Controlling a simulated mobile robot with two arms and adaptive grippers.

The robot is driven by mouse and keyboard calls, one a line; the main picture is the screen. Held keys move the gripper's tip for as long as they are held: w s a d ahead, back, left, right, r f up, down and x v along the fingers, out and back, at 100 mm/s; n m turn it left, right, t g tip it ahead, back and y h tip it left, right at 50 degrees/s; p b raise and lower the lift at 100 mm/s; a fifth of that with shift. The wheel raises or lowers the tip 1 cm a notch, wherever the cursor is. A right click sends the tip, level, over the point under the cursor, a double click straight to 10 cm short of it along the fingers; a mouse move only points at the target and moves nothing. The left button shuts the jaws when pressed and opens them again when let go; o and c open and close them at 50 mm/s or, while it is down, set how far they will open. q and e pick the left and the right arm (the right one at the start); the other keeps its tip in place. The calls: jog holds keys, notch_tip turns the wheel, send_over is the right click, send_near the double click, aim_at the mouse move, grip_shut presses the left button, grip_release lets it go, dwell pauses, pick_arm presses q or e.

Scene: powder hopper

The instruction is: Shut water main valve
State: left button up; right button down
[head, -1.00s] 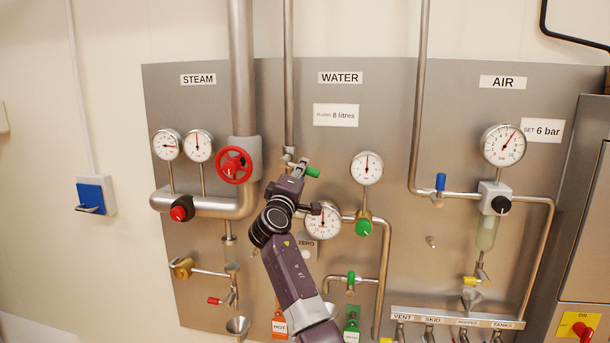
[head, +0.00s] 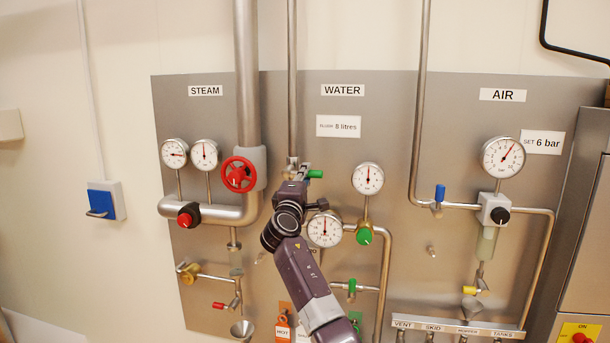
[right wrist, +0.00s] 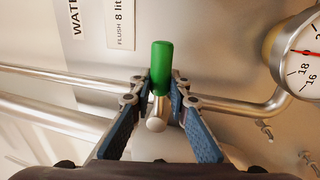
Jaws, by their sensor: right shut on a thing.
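The water main valve sits on the vertical pipe under the WATER label (head: 343,90) in the head view. Its green lever handle (head: 315,173) points right, about level and crosswise to the pipe. My right gripper (head: 303,175) is at the valve and hides much of its body. In the right wrist view, the green handle (right wrist: 162,62) stands between the blue-padded fingers of my right gripper (right wrist: 160,88). The fingers are shut on its lower part, close to the round metal valve stem (right wrist: 157,122). My left gripper is out of view.
The red steam handwheel (head: 239,174) is close on the left. A water gauge (head: 324,229), another gauge (head: 367,179) and a green-knobbed valve (head: 364,235) are close on the right. The panel between the water and air pipes is mostly clear.

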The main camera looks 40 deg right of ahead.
jog(key=shift+s+d+r, duration=0.1)
jog(key=shift+d+r, duration=0.05)
jog(key=shift+r, duration=0.45)
jog(key=c, duration=2.2)
grip_release()
jog(key=o, duration=0.3)
jog(key=shift+d+f, duration=0.15)
jog(key=shift+f, duration=0.05)
jog(key=shift+o, duration=0.4)
jog(key=shift+d+f, duration=0.1)
jog(key=shift+f, duration=0.15)
jog(key=shift+a, duration=0.2)
jog(key=v, duration=1.1)
jog(key=shift+s+a, duration=0.2)
